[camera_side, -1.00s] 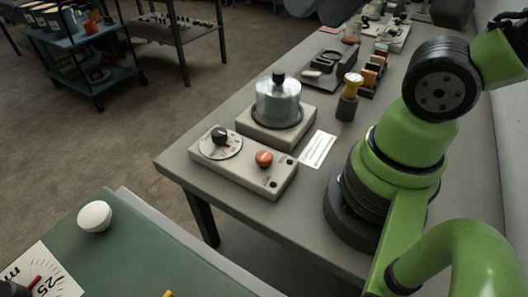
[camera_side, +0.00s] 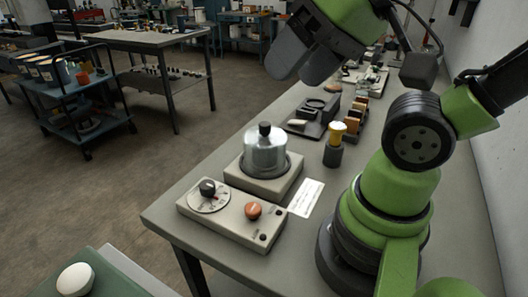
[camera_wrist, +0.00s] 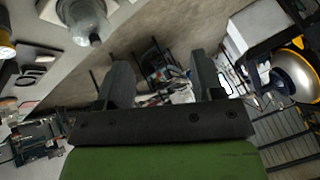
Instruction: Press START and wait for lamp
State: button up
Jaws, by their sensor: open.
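A beige control box (camera_side: 225,222) sits at the near end of the grey bench. It carries an orange-red button (camera_side: 253,210), a dial with a black knob (camera_side: 208,188), and two small dark round fittings, one of them near the front corner (camera_side: 264,237). No lettering on it is readable, and I cannot tell whether any lamp is lit. Behind it a metal vessel with a black knob (camera_side: 265,156) stands on a beige base. My gripper (camera_side: 291,62) is high above the bench, beyond and well clear of the box. Its two dark fingers are apart and empty in the wrist view (camera_wrist: 162,75).
A white card (camera_side: 306,198) lies right of the vessel. A yellow-topped dark holder (camera_side: 334,145) and a black tray (camera_side: 315,116) stand farther back. A blue cart (camera_side: 84,105) is across the floor. Air above the box is clear.

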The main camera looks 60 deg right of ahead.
jog(key=shift+c, duration=0.4)
grip_shut()
dwell(1.3)
